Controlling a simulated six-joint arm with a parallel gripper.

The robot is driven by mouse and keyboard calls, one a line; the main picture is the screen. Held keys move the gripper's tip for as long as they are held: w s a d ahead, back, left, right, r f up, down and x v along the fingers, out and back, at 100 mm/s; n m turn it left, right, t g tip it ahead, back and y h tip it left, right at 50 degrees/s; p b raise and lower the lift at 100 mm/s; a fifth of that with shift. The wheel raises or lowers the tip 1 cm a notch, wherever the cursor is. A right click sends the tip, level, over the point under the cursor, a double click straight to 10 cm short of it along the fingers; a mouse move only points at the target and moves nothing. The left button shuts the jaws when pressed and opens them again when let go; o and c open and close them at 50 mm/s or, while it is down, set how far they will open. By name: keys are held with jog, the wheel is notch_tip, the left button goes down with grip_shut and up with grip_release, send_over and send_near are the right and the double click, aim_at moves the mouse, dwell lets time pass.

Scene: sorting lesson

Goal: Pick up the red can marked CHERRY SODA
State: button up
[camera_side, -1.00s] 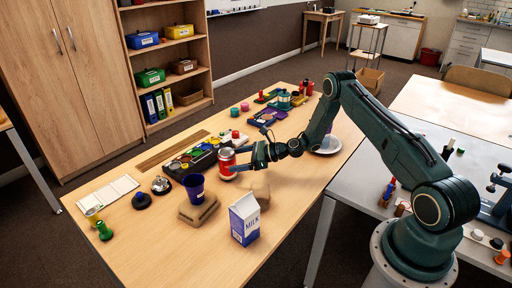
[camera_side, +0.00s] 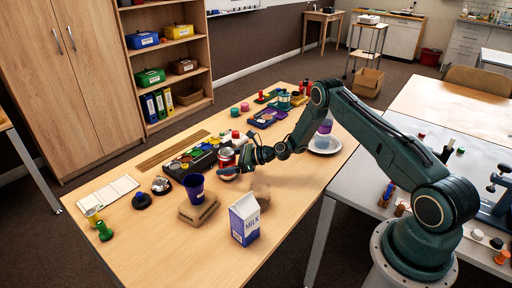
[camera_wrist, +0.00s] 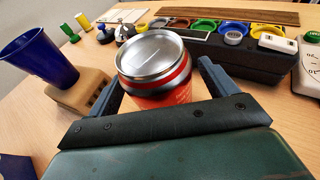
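A red can with a silver top (camera_wrist: 155,70) stands upright in the wrist view, with pale lettering on its side too small to read. In the side view the red can (camera_side: 226,155) is on the wooden table beside a black tray of colored lids. My gripper (camera_wrist: 165,88) is open around the can, one finger on each side; a small gap shows at the right finger, and the left finger is very close to the can. In the side view my gripper (camera_side: 236,164) is low and hides part of the can's lower side.
A blue cup (camera_side: 194,186) stands on a brown block (camera_side: 198,211) left of my gripper. A milk carton (camera_side: 244,220) stands in front, near a tan lump (camera_side: 261,193). The black tray (camera_wrist: 212,48) lies close behind the can.

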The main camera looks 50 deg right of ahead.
jog(key=c, duration=1)
jog(key=shift+r, duration=0.15)
notch_tip(320, 180, up, 20)
dwell(0.8)
